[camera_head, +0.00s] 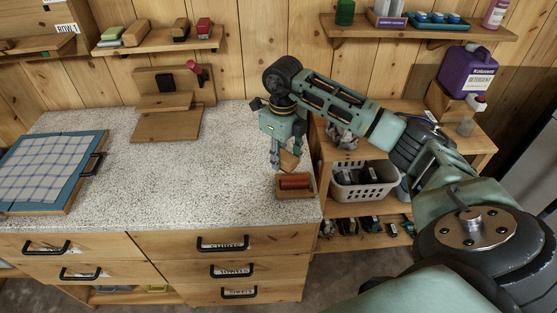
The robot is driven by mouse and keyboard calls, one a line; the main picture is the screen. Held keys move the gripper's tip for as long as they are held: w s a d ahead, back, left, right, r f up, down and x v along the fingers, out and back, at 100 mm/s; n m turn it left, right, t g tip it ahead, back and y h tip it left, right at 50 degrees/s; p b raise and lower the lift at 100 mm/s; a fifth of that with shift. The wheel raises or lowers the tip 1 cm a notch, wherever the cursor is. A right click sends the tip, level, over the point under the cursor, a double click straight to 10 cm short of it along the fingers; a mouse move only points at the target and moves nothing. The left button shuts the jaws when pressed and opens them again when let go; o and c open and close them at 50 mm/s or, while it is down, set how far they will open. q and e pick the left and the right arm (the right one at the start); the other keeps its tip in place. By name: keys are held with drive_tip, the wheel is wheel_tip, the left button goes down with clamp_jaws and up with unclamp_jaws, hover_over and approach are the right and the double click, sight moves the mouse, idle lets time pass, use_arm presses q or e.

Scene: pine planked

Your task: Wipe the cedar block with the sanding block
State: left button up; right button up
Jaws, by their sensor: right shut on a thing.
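A reddish-brown block, the cedar block (295,182), lies in a shallow wooden tray (296,195) near the front right corner of the speckled counter. My right gripper (283,158) points down just above and behind it. It is shut on a small tan block, the sanding block (289,161), which looks tilted. The fingers partly hide the sanding block. It shows just above the cedar block in the picture; I cannot tell whether they touch. My left gripper is out of view.
A blue-framed checked board (97,146) lies on the counter's left. A wooden stand (168,124) is at the back. A white basket (366,188) and purple detergent jug (466,72) occupy the right shelves. The counter's middle (200,180) is clear.

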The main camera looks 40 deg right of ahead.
drive_tip(key=shift+w+r+p, duration=0.1)
drive_tip(key=shift+r+p, duration=0.25)
drive_tip(key=shift+r, duration=0.6)
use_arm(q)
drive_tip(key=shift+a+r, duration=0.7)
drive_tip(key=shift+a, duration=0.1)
use_arm(e)
drive_tip(key=shift+a+r, duration=0.1)
drive_tip(key=shift+r, duration=0.2)
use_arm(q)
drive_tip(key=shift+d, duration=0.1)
